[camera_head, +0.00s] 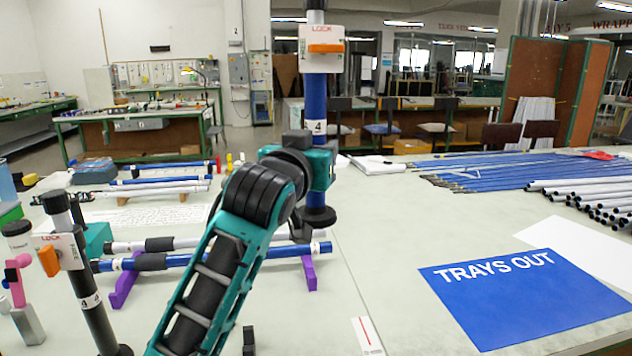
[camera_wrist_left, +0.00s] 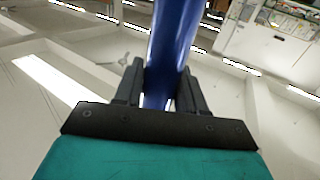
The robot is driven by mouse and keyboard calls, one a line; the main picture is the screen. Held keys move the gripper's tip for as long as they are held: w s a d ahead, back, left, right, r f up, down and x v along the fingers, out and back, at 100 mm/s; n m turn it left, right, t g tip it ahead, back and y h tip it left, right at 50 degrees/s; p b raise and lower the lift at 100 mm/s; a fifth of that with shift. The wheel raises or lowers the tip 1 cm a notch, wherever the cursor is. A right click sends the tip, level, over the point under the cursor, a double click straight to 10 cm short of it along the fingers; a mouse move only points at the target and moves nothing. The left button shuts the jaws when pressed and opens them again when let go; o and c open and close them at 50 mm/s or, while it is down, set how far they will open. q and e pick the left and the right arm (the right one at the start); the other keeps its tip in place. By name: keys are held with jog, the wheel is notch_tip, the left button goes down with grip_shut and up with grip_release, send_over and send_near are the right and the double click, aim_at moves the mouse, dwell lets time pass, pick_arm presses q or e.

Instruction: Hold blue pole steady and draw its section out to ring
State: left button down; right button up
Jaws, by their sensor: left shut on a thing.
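The blue pole (camera_head: 316,97) stands upright on a round black foot (camera_head: 319,216), with a white "4" label on it. A white LOCK collar (camera_head: 322,62) with an orange lever (camera_head: 326,48) sits near its top. Above the collar a short grey and dark section (camera_head: 316,16) shows, cut off by the frame's top edge; I cannot make out a ring on it. My left gripper (camera_head: 320,168) is shut around the pole below the label. The left wrist view shows the blue pole (camera_wrist_left: 174,50) between both fingers. My right gripper is not in view.
A black pole (camera_head: 92,305) with another LOCK collar stands at left. Blue and white rods lie on purple rests (camera_head: 124,288) behind my arm. Blue rods (camera_head: 530,172) and white tubes (camera_head: 590,190) lie at right, with a blue TRAYS OUT sheet (camera_head: 525,295).

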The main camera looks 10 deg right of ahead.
pick_arm(q)
jog(key=shift+r, duration=0.85)
jog(key=shift+f, duration=0.15)
